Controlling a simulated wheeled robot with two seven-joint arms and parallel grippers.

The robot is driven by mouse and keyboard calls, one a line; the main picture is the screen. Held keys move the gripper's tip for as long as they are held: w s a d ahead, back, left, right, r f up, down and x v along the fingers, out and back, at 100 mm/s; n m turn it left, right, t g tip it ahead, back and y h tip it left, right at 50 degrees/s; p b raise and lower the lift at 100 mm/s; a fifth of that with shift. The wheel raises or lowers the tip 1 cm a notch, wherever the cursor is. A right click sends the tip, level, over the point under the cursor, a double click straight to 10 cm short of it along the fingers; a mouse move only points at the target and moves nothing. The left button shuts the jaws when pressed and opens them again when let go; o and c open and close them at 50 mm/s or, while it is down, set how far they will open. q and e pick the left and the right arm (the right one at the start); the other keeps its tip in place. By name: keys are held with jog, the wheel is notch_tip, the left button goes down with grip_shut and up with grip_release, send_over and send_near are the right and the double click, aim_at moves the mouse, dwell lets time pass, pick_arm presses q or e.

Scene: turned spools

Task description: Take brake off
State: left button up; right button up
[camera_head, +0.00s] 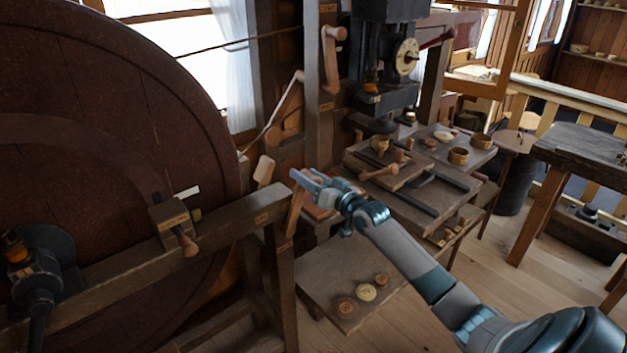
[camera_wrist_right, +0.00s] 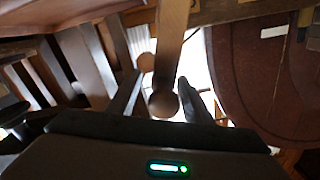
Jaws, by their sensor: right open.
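My right gripper (camera_head: 305,180) reaches in from the lower right to just past the end of the timber frame, beside the large dark wheel (camera_head: 110,130). Its two fingers (camera_wrist_right: 162,98) are apart in the wrist view. A wooden lever (camera_wrist_right: 174,40) with a rounded end comes down between them there; contact cannot be told. In the head view a wooden lever (camera_head: 295,212) shows just below the gripper. A labelled block with a wooden handle (camera_head: 175,225) sits on the frame against the wheel. The labels are too small to read, so which part is the brake is unclear. My left gripper is out of view.
The timber frame (camera_head: 235,215) runs along the wheel's front. Another wooden paddle (camera_head: 264,170) stands behind it. A press (camera_head: 385,60) and a workbench (camera_head: 410,190) with turned pieces stand beyond. A low board (camera_head: 345,275) holds three round pieces.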

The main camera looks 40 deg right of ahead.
jog(key=shift+s, duration=0.1)
jog(key=shift+s+f, duration=0.1)
jog(key=shift+s, duration=0.4)
jog(key=s+d+b, duration=0.1)
jog(key=s+b, duration=0.3)
jog(key=s, duration=1.2)
jog(key=shift+d, duration=0.25)
